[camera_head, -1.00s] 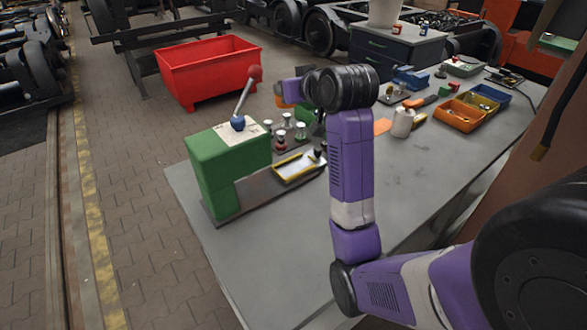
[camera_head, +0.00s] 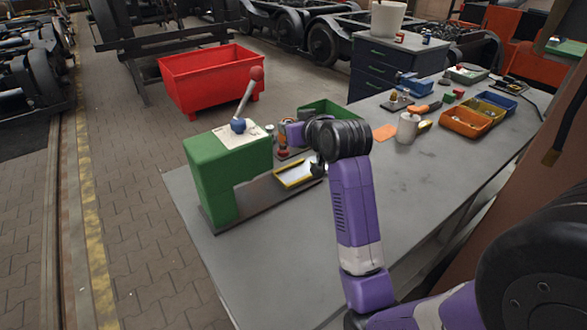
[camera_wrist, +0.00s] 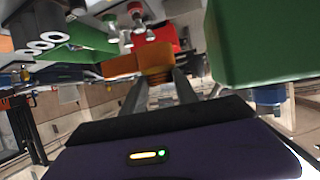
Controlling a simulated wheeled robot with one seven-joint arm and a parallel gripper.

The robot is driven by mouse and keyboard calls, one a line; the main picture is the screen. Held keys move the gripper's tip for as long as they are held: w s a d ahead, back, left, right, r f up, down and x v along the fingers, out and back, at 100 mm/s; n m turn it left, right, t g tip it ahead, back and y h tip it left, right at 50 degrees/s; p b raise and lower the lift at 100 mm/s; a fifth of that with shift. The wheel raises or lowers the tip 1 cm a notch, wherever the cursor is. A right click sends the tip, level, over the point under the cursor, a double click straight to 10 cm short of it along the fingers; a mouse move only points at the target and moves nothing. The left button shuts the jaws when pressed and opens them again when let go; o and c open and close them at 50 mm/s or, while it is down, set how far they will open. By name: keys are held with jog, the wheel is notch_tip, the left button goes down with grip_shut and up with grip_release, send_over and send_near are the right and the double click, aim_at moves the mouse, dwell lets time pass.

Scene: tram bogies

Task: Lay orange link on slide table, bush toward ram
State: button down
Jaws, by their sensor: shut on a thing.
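The green press (camera_head: 212,170) stands at the left end of the bench, its lever with a red knob raised. The slide table (camera_head: 292,175), a pale plate with yellow edges, lies on the dark base right of the press head. My gripper (camera_wrist: 158,90) is shut on the orange link (camera_wrist: 136,63), held between the fingertips in the wrist view. In the head view my gripper (camera_head: 285,138) is above and behind the slide table, mostly hidden by my wrist. The press is close on the right in the wrist view (camera_wrist: 262,45). The bush and ram cannot be made out.
Small metal-topped parts (camera_wrist: 125,22) stand beyond my gripper, with a green bin (camera_head: 330,110) behind my wrist. The bench front is clear.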

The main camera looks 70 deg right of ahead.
notch_tip(320, 180, down, 14)
jog(key=shift+r, duration=0.2)
jog(key=shift+f, duration=0.15)
dwell(0.4)
jog(key=c, duration=0.9)
grip_release()
jog(key=shift+f, duration=0.1)
jog(key=shift+c, duration=0.2)
